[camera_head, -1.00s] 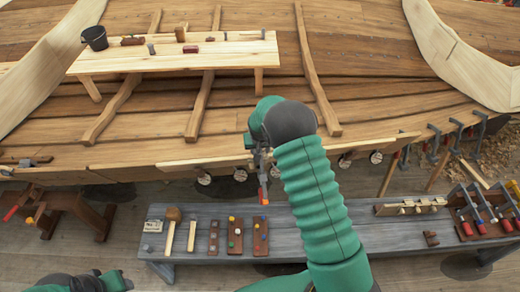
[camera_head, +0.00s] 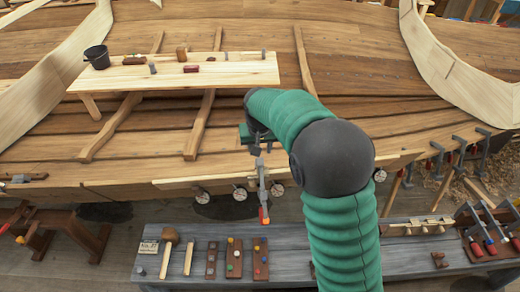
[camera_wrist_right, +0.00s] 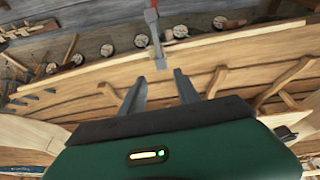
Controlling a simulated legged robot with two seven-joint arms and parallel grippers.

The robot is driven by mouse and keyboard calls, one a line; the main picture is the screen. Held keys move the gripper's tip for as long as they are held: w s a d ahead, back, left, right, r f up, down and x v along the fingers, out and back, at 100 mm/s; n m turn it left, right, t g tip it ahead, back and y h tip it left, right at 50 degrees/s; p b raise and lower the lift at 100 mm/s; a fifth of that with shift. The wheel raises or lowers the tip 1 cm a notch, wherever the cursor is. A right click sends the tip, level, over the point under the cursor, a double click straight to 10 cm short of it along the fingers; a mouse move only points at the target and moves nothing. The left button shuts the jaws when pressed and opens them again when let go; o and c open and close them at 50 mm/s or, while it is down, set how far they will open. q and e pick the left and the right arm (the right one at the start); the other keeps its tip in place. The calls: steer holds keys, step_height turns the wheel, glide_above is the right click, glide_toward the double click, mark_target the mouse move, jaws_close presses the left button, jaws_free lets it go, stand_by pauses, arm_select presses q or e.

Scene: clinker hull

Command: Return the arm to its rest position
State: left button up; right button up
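My right arm rises from the bottom of the head view and bends at a dark elbow. Its green gripper (camera_head: 257,148) is above a grey clamp with a red-tipped handle (camera_head: 263,190). The clamp stands upright at a pale plank (camera_head: 215,181) along the hull's lower edge. In the right wrist view the two grey fingers (camera_wrist_right: 160,82) are spread apart with nothing between them. The clamp (camera_wrist_right: 157,40) is just beyond their tips, apart from them. My left gripper is out of view.
A grey bench (camera_head: 205,235) below holds a mallet (camera_head: 169,247), small boards with coloured pegs and, at right, more clamps (camera_head: 483,235). A pale plank table (camera_head: 225,72) with a black bucket (camera_head: 97,56) stands over the hull. Clamps line the hull edge at right.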

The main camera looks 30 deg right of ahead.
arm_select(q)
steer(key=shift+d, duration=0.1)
arm_select(e)
steer(key=shift+d, duration=0.1)
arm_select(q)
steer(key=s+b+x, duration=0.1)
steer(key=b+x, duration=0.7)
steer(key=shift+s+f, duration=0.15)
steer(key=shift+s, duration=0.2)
arm_select(e)
steer(key=s+a+f+n+y, duration=0.1)
steer(key=s+a+f+n, duration=0.1)
steer(key=s+a+f, duration=0.5)
steer(key=s+a+f+n+y, duration=0.1)
steer(key=s+a+f+n, duration=0.2)
steer(key=s+a+f, duration=0.4)
steer(key=shift+s+a+f+g, duration=0.25)
steer(key=shift+s+f, duration=1.05)
steer(key=shift+s, duration=1.95)
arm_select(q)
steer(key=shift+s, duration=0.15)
arm_select(e)
steer(key=shift+s, duration=0.15)
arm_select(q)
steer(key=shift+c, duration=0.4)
arm_select(e)
steer(key=shift+c, duration=0.5)
